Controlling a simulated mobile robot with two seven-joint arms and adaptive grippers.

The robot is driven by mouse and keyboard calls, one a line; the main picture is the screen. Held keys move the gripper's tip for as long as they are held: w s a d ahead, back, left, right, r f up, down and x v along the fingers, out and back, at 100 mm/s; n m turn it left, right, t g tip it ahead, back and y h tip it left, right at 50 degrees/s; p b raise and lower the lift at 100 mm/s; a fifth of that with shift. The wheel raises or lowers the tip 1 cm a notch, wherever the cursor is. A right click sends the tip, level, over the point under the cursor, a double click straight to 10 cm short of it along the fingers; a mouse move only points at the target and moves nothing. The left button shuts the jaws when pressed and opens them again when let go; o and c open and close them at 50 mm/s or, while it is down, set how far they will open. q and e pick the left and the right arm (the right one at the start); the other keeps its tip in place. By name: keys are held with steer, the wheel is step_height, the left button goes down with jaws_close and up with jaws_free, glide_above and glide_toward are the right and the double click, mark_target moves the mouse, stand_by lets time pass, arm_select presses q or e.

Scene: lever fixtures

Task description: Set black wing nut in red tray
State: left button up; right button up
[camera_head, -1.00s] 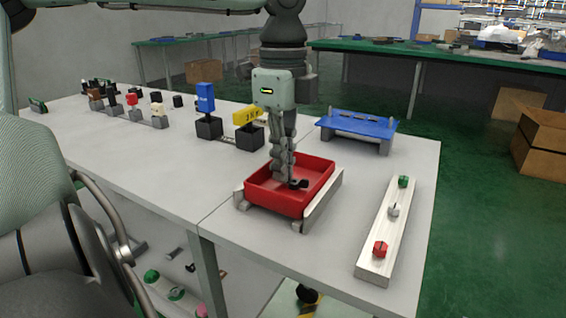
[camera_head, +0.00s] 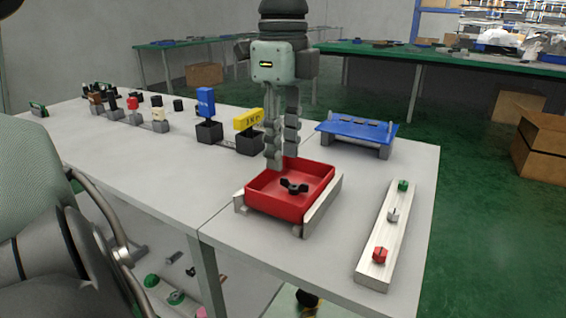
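The black wing nut (camera_head: 292,187) lies on the floor of the red tray (camera_head: 266,203), near its middle. The tray sits in a grey metal holder on the table. My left gripper (camera_head: 282,162) is above the tray's back left part, pointing down. Its fingers are spread apart with nothing between them, and they are clear of the wing nut. My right gripper is not in the head view.
A blue stand (camera_head: 357,131) is behind the tray. A pale bar (camera_head: 386,240) with green, grey and red knobs lies to the right. Blue (camera_head: 206,101) and yellow (camera_head: 249,119) blocks rise from dark bases at the left. The front table area is clear.

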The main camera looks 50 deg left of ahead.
mark_target(283, 178)
arm_select(q)
step_height(283, 178, up, 8)
steer(key=shift+p, duration=0.3)
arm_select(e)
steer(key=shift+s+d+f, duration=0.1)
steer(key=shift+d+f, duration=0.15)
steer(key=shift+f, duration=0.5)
